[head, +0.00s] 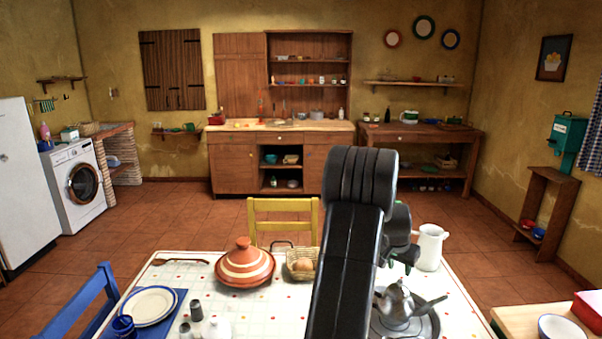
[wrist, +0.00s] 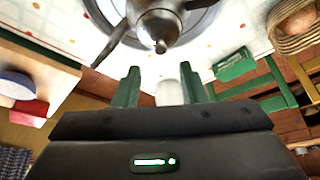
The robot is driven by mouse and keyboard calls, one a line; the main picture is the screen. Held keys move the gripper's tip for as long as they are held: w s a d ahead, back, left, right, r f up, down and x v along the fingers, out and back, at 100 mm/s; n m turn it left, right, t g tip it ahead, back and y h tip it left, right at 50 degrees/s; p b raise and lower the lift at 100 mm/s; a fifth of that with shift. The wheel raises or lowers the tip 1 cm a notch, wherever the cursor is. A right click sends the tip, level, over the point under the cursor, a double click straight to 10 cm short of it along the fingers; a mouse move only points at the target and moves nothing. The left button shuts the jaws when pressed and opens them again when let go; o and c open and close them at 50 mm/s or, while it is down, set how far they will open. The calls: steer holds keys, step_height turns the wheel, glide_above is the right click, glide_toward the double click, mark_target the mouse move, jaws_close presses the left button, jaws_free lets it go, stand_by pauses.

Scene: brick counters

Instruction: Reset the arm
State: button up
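My black arm rises over the middle of the dining table (head: 200,272) in the head view. My gripper (head: 408,258) is partly hidden behind it, above the table near the white jug and the metal teapot. In the wrist view, the two green fingers of my gripper (wrist: 160,84) stand apart. Nothing is held between them. A pale object, probably the white jug (head: 430,246), shows beyond the gap. The metal teapot (head: 398,304) sits on a round metal tray and also shows at the top of the wrist view (wrist: 160,22).
The striped tagine (head: 245,266) and a basket (head: 301,265) are on the table left of my arm. A plate (head: 150,306), blue mug (head: 123,326) and shakers stand at the front left. Yellow (head: 283,216) and blue (head: 80,305) chairs flank the table. Open floor lies beyond.

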mark_target(400, 280)
steer(key=v, duration=0.5)
steer(key=p+x, duration=0.1)
steer(key=x, duration=1.1)
steer(key=shift+p, duration=0.3)
step_height(400, 280, up, 10)
steer(key=b, duration=0.2)
steer(key=s+a+f+n+y+b, duration=0.1)
steer(key=s+a+f+n, duration=0.1)
steer(key=a, duration=1.3)
steer(key=s+a+f+n+t+y+b, duration=0.1)
steer(key=s+a+n, duration=0.3)
steer(key=a, duration=1.2)
steer(key=shift+s+f+b, duration=0.2)
steer(key=shift+f+b, duration=0.25)
steer(key=shift+f, duration=0.1)
